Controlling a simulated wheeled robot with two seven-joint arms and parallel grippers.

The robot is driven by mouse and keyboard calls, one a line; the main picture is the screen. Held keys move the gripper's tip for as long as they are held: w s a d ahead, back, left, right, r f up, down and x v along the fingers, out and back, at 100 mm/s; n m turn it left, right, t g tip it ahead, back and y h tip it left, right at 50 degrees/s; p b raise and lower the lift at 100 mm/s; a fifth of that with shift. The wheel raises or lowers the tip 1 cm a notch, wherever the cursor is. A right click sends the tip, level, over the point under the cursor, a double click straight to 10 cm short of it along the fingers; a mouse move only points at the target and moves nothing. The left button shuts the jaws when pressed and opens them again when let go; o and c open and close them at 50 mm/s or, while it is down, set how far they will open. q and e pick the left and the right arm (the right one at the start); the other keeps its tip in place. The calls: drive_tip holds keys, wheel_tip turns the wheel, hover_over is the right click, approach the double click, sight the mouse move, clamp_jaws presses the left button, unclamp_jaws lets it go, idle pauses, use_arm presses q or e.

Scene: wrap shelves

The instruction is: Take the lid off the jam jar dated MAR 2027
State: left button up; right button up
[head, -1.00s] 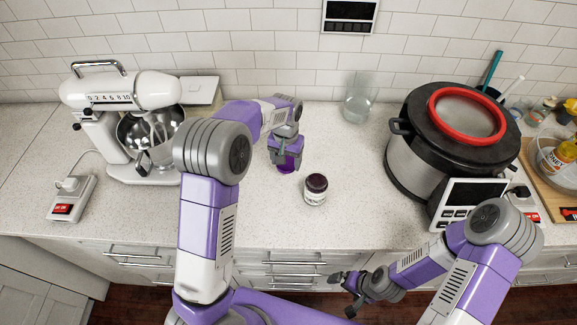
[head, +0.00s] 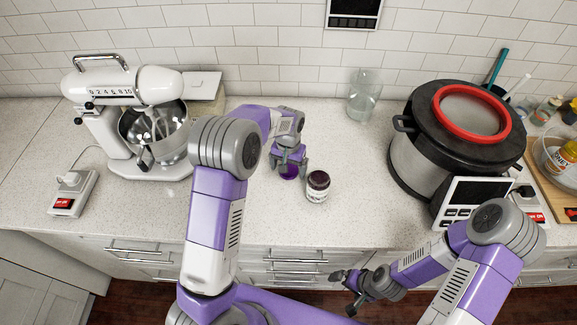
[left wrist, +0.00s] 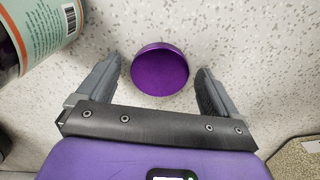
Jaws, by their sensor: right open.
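A round purple lid (left wrist: 160,69) lies on the counter between the spread fingers of my left gripper (left wrist: 160,66), with a gap on each side. In the head view the lid (head: 289,174) shows partly under my left gripper (head: 290,168). A jam jar (head: 318,186) stands upright just right of it, with a pale label and a dark top; whether that top is bare jam or a cover is unclear. The jar's barcode side (left wrist: 45,28) shows in the left wrist view; no date is readable. My right gripper (head: 352,288) is open and empty in front of the counter.
A stand mixer (head: 135,120) is at the left and a large black-lidded pot (head: 460,130) at the right. A glass of water (head: 364,98) stands at the back.

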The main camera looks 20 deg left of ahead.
use_arm(q)
drive_tip(key=shift+r, duration=0.1)
drive_tip(key=shift+r, duration=0.25)
wheel_tip(320, 180, up, 12)
drive_tip(key=p, duration=0.1)
drive_tip(key=shift+f+p, duration=0.15)
drive_tip(key=shift+p, duration=0.15)
